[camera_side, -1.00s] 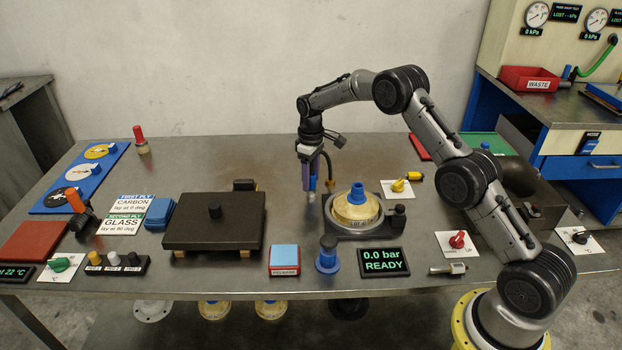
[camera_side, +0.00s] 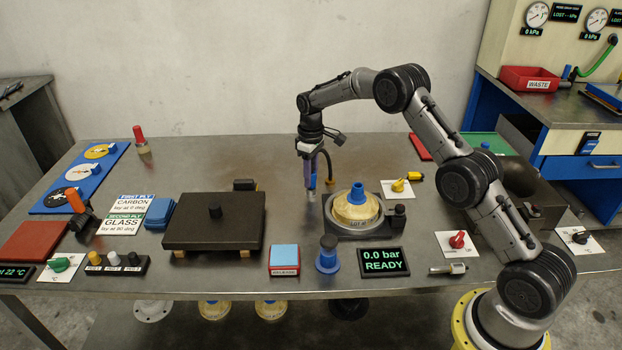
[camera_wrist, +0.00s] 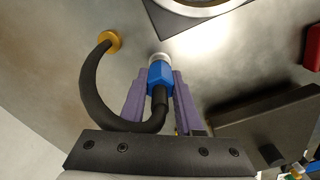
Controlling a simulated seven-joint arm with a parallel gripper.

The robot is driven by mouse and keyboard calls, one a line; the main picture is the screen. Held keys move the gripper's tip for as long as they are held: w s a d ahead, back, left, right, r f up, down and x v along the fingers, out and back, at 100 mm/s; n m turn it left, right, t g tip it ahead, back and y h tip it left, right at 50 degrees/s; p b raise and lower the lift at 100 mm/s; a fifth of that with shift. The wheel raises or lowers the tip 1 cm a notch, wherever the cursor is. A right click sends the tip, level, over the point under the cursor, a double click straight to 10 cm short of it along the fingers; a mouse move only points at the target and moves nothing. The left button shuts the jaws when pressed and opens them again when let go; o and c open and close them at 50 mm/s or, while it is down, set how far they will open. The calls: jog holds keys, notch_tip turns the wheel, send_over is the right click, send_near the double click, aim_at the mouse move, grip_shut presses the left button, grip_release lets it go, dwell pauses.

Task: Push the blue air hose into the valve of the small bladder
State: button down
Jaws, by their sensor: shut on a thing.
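My gripper (camera_side: 311,190) is shut on the blue hose end (camera_wrist: 160,75) and holds it between purple fingers, just left of the mould base (camera_side: 335,230). The hose end has a pale tip. A black hose (camera_wrist: 95,90) curves from it to a brass fitting (camera_wrist: 110,41) on the table. A cream round mould (camera_side: 357,212) sits in the base, with a blue stepped piece (camera_side: 357,192) upright on it, perhaps the small bladder. Its valve is too small to make out. The hose end is apart from it. In the wrist view, only the mould base's edge (camera_wrist: 215,14) shows.
A dark plate (camera_side: 190,235) with a knob lies to the left. In front stand a blue cone with a black top (camera_side: 327,260), a blue-topped box (camera_side: 284,258) and a display reading 0.0 bar READY (camera_side: 384,262). The table behind my gripper is clear.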

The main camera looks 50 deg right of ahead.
jog(key=shift+r, duration=2.2)
jog(key=c, duration=1.1)
grip_release()
grip_shut()
